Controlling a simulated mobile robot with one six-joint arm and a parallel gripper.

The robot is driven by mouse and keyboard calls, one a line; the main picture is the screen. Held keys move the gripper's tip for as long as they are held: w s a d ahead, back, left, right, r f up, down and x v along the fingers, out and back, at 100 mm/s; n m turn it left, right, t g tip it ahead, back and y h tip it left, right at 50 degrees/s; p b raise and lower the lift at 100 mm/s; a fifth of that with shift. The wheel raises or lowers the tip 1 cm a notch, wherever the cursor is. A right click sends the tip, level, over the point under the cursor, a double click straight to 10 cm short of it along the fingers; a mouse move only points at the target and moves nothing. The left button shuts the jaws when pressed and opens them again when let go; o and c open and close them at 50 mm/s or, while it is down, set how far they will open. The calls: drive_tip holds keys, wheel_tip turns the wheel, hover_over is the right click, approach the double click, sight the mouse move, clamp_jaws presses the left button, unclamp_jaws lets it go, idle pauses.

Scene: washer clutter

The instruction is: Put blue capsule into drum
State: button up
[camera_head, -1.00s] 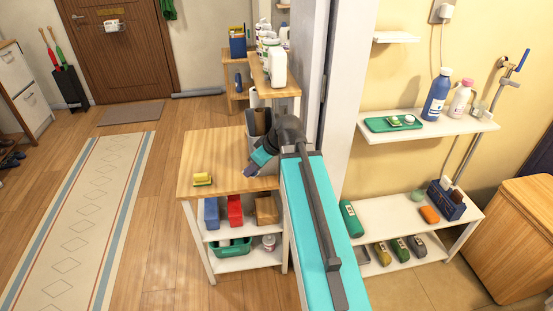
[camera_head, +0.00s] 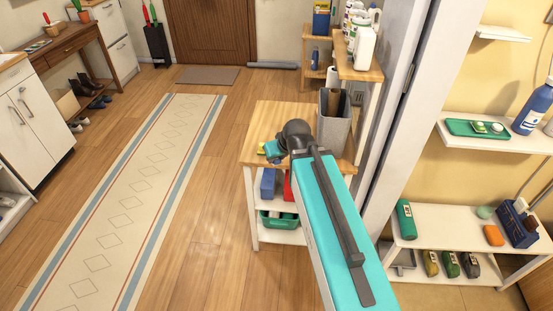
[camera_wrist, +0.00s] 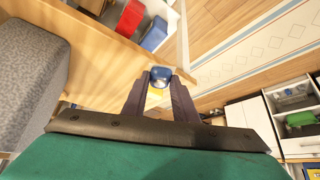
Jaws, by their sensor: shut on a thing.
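The blue capsule (camera_wrist: 160,74) is between the fingertips of my gripper (camera_wrist: 160,82) in the wrist view. The fingers are shut on it, and a bit of yellow shows just below it. In the head view my gripper (camera_head: 274,151) is above the wooden shelf top, partly hidden by my arm, and the capsule cannot be made out. No washer drum shows in either view.
The wooden-topped shelf unit (camera_head: 270,118) carries a grey bin (camera_head: 335,130). A green tray (camera_head: 462,128) with capsules lies on the wall shelf to the right. A door frame stands between them.

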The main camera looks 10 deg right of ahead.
drive_tip(key=shift+w+d+r+m+h, duration=0.3)
drive_tip(key=shift+w+m, duration=0.15)
drive_tip(key=shift+m, duration=0.1)
drive_tip(key=shift+w+d+r+m+h, duration=0.15)
drive_tip(key=shift+w+r+m+h, duration=0.15)
drive_tip(key=shift+w+m, duration=0.2)
